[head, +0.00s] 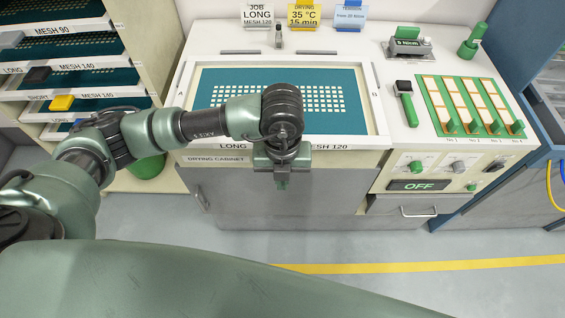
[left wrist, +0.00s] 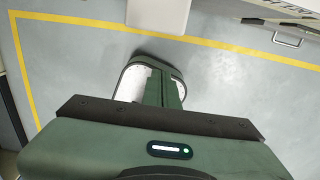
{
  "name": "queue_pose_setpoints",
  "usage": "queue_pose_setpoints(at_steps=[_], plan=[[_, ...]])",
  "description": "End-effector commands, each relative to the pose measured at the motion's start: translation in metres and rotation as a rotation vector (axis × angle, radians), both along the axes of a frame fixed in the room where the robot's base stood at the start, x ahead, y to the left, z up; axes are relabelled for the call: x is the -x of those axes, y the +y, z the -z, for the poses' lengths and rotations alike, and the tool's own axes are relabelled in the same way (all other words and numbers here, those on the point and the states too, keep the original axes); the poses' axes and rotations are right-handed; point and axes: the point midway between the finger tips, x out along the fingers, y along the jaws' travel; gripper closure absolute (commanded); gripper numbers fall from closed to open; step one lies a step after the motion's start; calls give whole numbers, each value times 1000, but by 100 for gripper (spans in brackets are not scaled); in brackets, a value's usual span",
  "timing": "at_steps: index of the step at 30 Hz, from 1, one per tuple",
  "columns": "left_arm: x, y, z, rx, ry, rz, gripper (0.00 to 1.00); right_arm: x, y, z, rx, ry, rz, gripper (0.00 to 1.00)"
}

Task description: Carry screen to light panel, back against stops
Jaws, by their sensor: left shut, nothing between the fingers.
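The screen has a white frame and teal mesh (head: 345,88) with a pale key pattern. It lies flat on the left part of the worktop, its front edge labelled LONG, MESH 120. My arm covers part of it, and I cannot see a light panel surface or stops beneath it. My left gripper (head: 282,182) hangs fingers down just in front of the screen's front edge, shut and empty. Its closed fingers also show in the left wrist view (left wrist: 164,92), above the grey floor. My right gripper is not in view.
A rack (head: 62,75) of labelled screens stands at the left. Right of the screen are a green-handled tool (head: 405,103) and a green tray (head: 468,107) of pale strips. A control panel reads OFF (head: 418,184). A drying cabinet (head: 270,205) is below. The floor in front is clear.

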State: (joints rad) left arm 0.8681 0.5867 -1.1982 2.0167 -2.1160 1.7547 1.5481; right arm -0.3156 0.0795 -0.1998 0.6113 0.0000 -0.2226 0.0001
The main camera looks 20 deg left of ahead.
Motion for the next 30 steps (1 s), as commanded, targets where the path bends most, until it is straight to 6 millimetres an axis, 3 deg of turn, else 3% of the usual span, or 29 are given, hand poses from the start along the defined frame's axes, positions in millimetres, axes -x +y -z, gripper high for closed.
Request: queue_pose_setpoints(at_steps=[3, 9, 24, 30], plan=[[1, 1, 23, -2, 4, -1, 100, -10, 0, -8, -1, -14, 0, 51], [-30, 8, 19, -1, 0, -2, 100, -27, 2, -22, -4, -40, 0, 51], [-39, 11, 21, 1, 0, 1, 100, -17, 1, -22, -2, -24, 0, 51], [-61, 17, 26, -2, -4, -3, 100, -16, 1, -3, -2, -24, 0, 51]])
